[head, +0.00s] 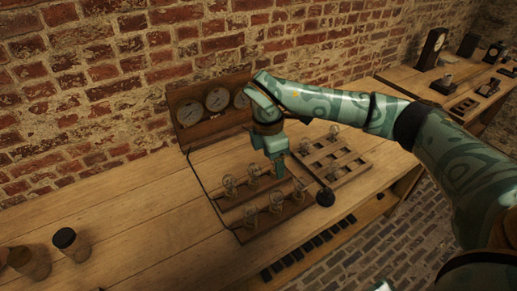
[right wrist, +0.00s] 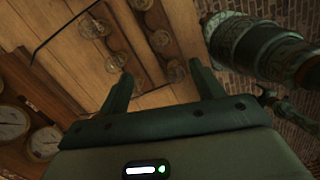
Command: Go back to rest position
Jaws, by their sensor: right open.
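My right gripper (head: 279,172) hangs from the right arm above the back of a wooden board (head: 245,236) with several small glass bulbs or jars. In the right wrist view its two fingers (right wrist: 162,88) stand wide apart with nothing between them. The gap between the fingertips and the board is hard to judge. Several of the board's glass pieces (right wrist: 116,62) show beyond the fingers in that view. My left gripper does not show clearly in either view.
A gauge panel (head: 187,131) stands behind the board against the brick wall. A dark-topped jar (head: 69,242) stands far left.

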